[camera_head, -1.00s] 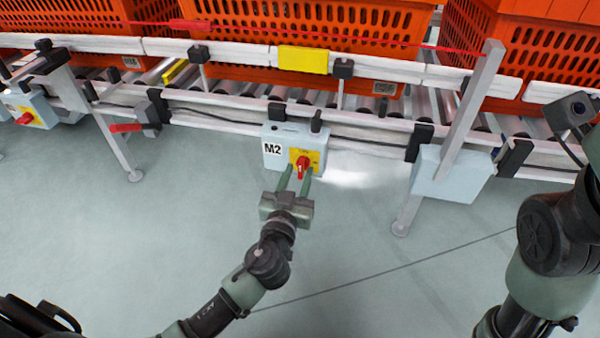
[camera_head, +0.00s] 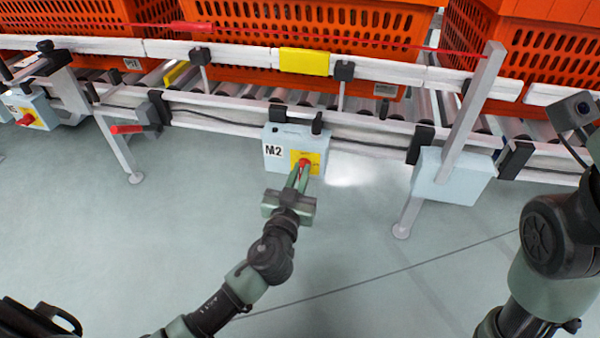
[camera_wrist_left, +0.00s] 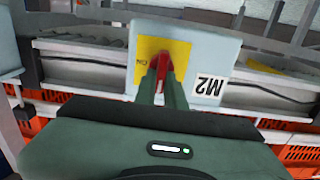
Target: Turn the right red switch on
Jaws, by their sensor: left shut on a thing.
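The right red switch (camera_head: 303,164) is on the yellow plate (camera_head: 314,159) of the light-blue M2 box (camera_head: 285,138), on the conveyor's front rail. My left gripper (camera_head: 302,168) reaches it from below, its two fingers closed on the red handle. In the left wrist view the red handle (camera_wrist_left: 163,62) shows between the fingertips (camera_wrist_left: 163,78), with the yellow plate behind it. The fingers hide part of the handle, so its exact angle is hard to tell. Another red switch (camera_head: 26,120) is on a similar box at the far left. My right gripper is out of view.
Orange totes (camera_head: 300,30) stand on the roller conveyor behind the rails. A grey-blue box (camera_head: 450,175) and slanted post stand to the right. The floor in front is clear.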

